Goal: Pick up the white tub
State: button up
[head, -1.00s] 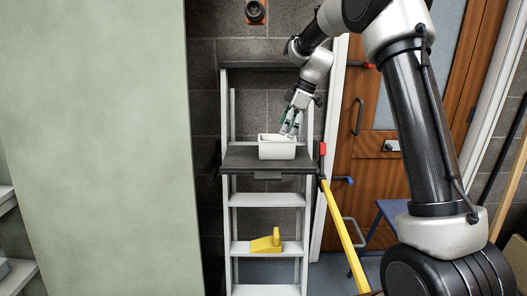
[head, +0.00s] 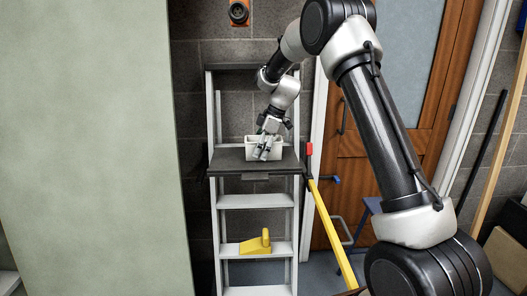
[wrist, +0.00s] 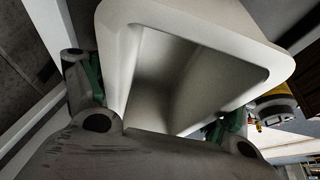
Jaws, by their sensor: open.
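The white tub (head: 278,148) stands upright on the dark top platform of the stepladder in the head view. My gripper (head: 262,155) points down at the tub and covers part of its front. In the wrist view the open, empty-looking inside of the tub (wrist: 195,30) faces the camera. My open fingers show at the lower left and lower right of the tub. Their tips are hidden, and I cannot tell whether they touch it.
The tub's platform (head: 228,161) is narrow, with an upper ladder shelf (head: 235,68) behind. A yellow wedge-shaped object (head: 255,244) lies on a lower step. A yellow pole (head: 332,232) leans at the right. A pale green panel (head: 85,130) fills the left.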

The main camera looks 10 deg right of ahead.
jog(key=shift+f, duration=0.25)
dwell(0.3)
jog(key=c, duration=0.9)
